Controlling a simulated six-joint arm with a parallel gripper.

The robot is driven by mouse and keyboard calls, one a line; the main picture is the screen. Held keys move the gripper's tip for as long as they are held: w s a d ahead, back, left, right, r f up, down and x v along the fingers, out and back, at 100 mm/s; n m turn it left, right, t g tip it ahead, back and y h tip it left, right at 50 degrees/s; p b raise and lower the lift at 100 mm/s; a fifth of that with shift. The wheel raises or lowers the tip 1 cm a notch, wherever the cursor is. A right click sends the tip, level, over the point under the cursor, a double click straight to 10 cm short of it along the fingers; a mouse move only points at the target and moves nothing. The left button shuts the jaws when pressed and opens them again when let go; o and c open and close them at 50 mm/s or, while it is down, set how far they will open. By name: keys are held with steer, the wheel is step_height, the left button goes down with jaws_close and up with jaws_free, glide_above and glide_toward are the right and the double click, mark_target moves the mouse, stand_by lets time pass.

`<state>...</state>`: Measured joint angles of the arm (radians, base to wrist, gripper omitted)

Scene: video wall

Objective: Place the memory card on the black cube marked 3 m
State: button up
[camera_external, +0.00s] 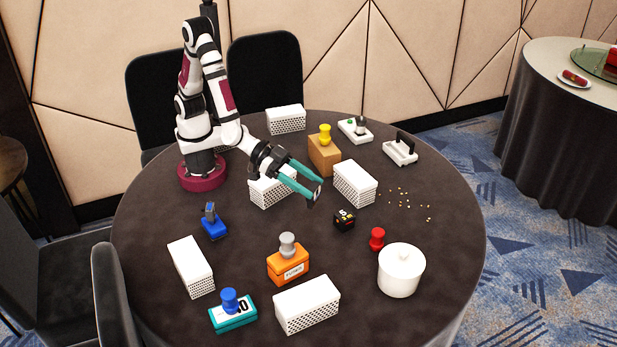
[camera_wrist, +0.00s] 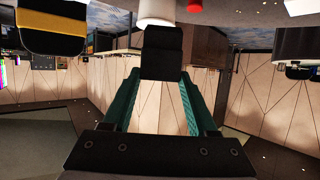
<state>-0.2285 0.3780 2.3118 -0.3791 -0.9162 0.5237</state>
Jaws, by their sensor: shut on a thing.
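The black cube (camera_external: 344,219) sits on the dark round table (camera_external: 225,265), with small light and red marks that I cannot read clearly. My gripper (camera_external: 315,192) has teal fingers and is above the table, up and left of the cube in the external view. It is shut on a small dark flat piece, the memory card (camera_external: 313,198), held at the fingertips and apart from the cube. In the wrist view the card (camera_wrist: 161,52) shows as a black plate between the tips of my gripper (camera_wrist: 160,75).
White perforated boxes (camera_external: 355,184) stand around the cube and beneath my arm. A red pawn-like piece (camera_external: 377,239) and a lidded white pot (camera_external: 401,272) are right of the cube. An orange box with a grey knob (camera_external: 288,264) is in front. Small crumbs (camera_external: 408,198) lie at right.

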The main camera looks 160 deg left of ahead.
steer(key=s+a+f+n, duration=0.1)
steer(key=s+a, duration=0.1)
steer(key=s, duration=0.1)
steer(key=y, duration=0.1)
glide_above(340, 213)
steer(key=shift+g, duration=0.3)
step_height(340, 213, down, 10)
steer(key=shift+f, duration=0.15)
steer(key=shift+f, duration=0.15)
steer(key=o, duration=1.3)
